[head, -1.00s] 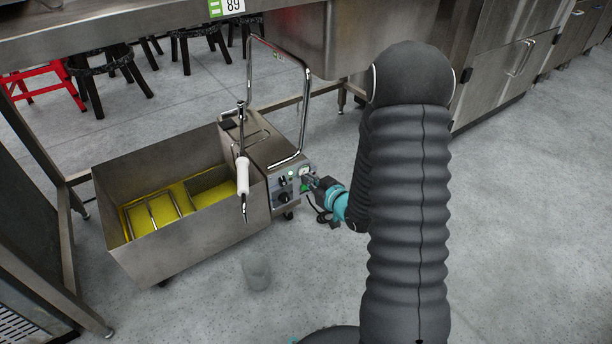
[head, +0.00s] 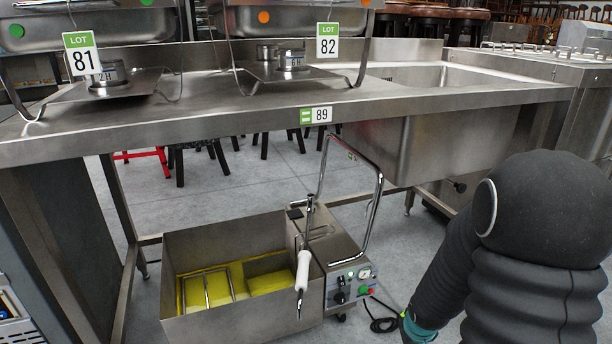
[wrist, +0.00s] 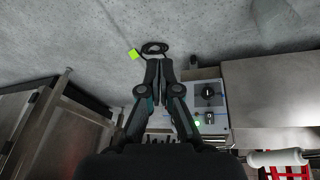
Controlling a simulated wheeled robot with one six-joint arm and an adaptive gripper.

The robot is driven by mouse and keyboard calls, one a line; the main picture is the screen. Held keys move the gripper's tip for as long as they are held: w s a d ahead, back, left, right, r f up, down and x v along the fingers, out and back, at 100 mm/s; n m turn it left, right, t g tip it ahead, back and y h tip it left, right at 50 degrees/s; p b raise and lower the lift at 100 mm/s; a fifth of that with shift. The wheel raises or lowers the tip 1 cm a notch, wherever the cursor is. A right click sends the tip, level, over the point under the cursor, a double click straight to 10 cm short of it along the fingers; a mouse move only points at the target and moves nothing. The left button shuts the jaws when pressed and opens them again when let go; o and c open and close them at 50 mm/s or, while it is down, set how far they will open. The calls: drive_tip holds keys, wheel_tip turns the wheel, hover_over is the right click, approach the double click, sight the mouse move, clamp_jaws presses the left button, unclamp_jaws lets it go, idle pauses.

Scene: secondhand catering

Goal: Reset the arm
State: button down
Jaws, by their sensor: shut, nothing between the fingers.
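My gripper (wrist: 157,82) shows in the wrist view with its two fingers together and nothing between them. It points toward the grey floor, beside the control panel (wrist: 208,103) of a steel fryer-like machine.
The steel machine (head: 240,313) has an open tank with a yellow inside and a white-handled rod. A black cable (head: 382,323) lies on the floor by its panel. A steel table (head: 200,125) with a sink stands over and behind it. Chafing dishes stand on the table.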

drive_tip(key=s+a+r+p, duration=0.1)
drive_tip(key=s+a+r, duration=0.2)
drive_tip(key=r, duration=0.7)
drive_tip(key=s+a+r+t+p, duration=0.1)
drive_tip(key=s+a+r, duration=0.2)
drive_tip(key=s+r, duration=0.5)
drive_tip(key=s+a+r+t+y+p, duration=0.1)
drive_tip(key=s+a+r, duration=0.2)
drive_tip(key=r, duration=1)
drive_tip(key=s, duration=0.3)
drive_tip(key=shift+s+a+r+m+p, duration=0.2)
drive_tip(key=shift+a+m+p, duration=0.1)
drive_tip(key=shift+m+p, duration=0.1)
